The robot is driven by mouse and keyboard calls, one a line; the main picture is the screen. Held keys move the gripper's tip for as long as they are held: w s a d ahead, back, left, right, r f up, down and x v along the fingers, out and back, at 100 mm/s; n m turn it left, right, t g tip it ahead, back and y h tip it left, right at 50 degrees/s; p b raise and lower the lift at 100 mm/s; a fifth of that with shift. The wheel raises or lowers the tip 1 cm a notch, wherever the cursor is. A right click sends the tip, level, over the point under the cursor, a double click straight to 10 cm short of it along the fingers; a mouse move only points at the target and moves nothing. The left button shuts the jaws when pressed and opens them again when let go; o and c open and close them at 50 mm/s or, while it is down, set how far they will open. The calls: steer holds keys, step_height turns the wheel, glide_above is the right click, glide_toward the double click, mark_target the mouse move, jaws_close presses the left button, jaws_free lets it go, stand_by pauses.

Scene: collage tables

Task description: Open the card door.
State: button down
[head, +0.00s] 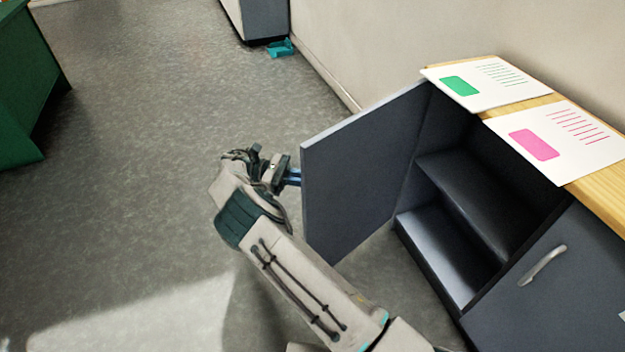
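The card door (362,172) is a flat grey panel on the low grey cabinet. It stands swung wide out from the cabinet front, and the shelved inside (462,205) shows dark and empty. My gripper (291,177) is at the outer face of the door, near its free edge. A small blue part shows between my gripper and the door. The door's handle is hidden, and the fingertips are too small and covered to tell whether they are shut on it.
Two printed sheets, one with a green patch (485,83) and one with a pink patch (560,142), lie on the wooden top. A second grey door (545,275) with a handle is shut. A green cabinet (25,80) stands left. Open floor lies between.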

steer(key=shift+w+a, duration=0.15)
steer(key=shift+a, duration=0.05)
stand_by(0.3)
steer(key=c, duration=1.6)
jaws_free()
steer(key=shift+o, duration=0.2)
